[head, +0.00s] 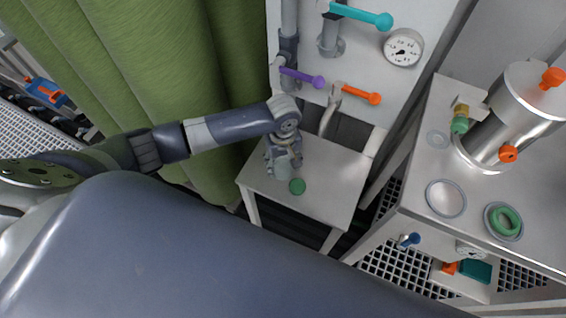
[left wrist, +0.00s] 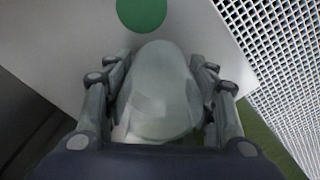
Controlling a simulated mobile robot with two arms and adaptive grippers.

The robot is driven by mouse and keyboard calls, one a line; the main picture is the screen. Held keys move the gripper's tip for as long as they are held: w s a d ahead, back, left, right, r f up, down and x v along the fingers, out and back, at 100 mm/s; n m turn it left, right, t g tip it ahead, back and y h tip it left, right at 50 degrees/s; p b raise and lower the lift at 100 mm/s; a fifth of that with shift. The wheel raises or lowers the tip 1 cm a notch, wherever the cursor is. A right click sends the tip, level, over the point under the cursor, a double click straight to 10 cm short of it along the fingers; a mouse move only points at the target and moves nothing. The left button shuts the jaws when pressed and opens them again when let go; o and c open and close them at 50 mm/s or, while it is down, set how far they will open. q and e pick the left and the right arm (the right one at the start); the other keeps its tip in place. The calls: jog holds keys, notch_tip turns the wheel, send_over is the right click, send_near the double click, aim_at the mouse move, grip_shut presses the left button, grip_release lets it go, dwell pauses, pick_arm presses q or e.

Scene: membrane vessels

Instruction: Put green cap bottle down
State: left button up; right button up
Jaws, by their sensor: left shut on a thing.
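My left gripper (head: 284,158) is shut around a pale translucent bottle (head: 283,172), over the small white table (head: 328,182). In the left wrist view the bottle (left wrist: 160,90) sits between both fingers of the left gripper (left wrist: 160,85). A round green cap (head: 297,186) shows close beside the bottle, on the table side facing the camera. In the left wrist view the green cap (left wrist: 141,10) appears apart from the bottle, against the table top. I cannot tell whether the bottle's base touches the table. My right gripper is not in view.
A panel with purple (head: 302,77), orange (head: 360,93) and teal (head: 360,15) valve handles and a gauge (head: 403,47) stands behind the table. A steel vessel (head: 515,110) stands on the bench at right. The table's right part is clear.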

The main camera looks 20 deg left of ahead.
pick_arm(q)
jog(key=o, duration=1)
jog(key=shift+f, duration=0.1)
